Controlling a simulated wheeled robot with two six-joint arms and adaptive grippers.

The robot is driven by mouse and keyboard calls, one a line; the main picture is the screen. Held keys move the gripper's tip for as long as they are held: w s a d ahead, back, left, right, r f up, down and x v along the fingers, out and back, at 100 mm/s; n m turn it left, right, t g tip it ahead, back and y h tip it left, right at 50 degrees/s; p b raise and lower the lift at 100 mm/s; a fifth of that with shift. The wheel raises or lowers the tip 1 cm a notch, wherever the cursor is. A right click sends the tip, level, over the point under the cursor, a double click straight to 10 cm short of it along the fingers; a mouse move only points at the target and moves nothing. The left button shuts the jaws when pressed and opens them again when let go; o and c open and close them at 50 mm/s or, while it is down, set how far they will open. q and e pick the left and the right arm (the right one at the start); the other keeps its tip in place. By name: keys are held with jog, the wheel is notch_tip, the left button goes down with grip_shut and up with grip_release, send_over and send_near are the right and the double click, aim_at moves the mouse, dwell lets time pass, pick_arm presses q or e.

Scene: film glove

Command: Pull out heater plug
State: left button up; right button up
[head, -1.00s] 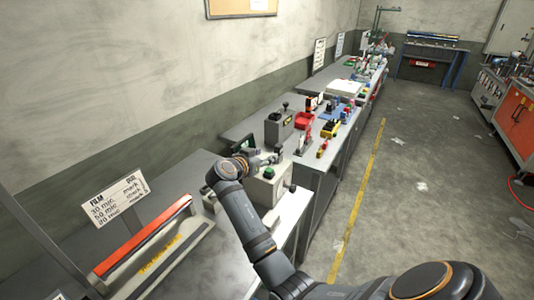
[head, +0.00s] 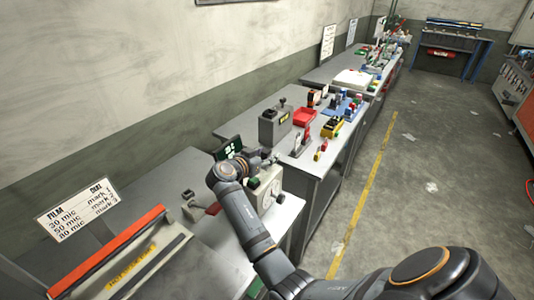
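My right arm reaches in from the lower right. Its gripper (head: 262,160) is small and partly hidden by my wrist, just above a pale box with a round dial (head: 268,190) on the near bench. I cannot make out whether the fingers are open or shut. No heater plug can be told apart for certain; the area behind my wrist is hidden. A dark panel with green marks (head: 229,148) stands just behind the wrist. The heat sealer with a red-orange bar (head: 112,250) lies at the lower left. My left gripper is not in view.
A film and dial sign (head: 78,209) stands at the left by the wall. A grey box with a lever (head: 275,126), a red bin (head: 304,117) and a yellow tool (head: 331,127) sit on the bench beyond.

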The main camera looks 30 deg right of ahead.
aim_at(266, 151)
jog(key=shift+a, duration=0.1)
jog(key=shift+c, duration=2.2)
jog(key=shift+d, duration=0.2)
jog(key=c, duration=0.5)
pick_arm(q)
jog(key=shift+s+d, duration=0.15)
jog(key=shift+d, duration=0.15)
pick_arm(e)
grip_shut()
jog(key=shift+w+r, duration=0.15)
jog(key=shift+r, duration=0.25)
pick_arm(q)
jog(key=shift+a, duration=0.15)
pick_arm(e)
jog(key=shift+r, duration=0.25)
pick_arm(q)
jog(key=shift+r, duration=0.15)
pick_arm(e)
jog(key=shift+r, duration=0.1)
jog(key=shift+r+p, duration=0.9)
jog(key=shift+r, duration=0.75)
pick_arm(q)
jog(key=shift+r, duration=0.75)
